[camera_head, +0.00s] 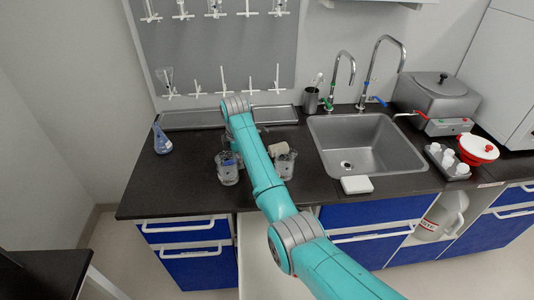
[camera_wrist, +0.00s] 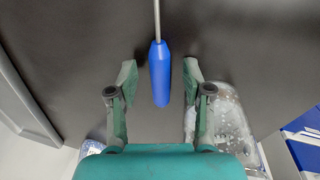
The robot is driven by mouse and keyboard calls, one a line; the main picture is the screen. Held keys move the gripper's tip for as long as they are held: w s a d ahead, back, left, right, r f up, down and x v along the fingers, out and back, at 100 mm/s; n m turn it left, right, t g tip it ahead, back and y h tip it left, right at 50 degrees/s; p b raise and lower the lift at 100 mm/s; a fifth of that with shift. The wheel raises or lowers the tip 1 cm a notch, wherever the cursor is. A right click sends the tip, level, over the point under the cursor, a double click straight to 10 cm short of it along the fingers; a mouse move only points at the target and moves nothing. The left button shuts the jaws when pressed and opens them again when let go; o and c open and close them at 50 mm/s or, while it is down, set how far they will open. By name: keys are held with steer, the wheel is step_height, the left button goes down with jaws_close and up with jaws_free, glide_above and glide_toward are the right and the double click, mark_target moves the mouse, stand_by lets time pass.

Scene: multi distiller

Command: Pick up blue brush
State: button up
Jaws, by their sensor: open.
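The blue brush (camera_wrist: 159,75) shows in the wrist view as a smooth blue handle with a thin metal rod running to the top edge; its bristle end is out of view. My gripper (camera_wrist: 159,73) is open, with one finger on each side of the handle and a gap on both sides. Neither finger appears to touch it. In the head view my arm hides my gripper. A small blue patch shows at the left glass beaker (camera_head: 228,175), but I cannot tell whether it is the brush.
A second beaker (camera_head: 285,168) stands right of my arm, with a beige piece above it. A beaker (camera_wrist: 228,115) is close beside my right finger in the wrist view. A blue flask (camera_head: 162,142) stands left; the sink (camera_head: 368,145) is right. The dark counter has bare room at front left.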

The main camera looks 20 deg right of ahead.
jaws_close()
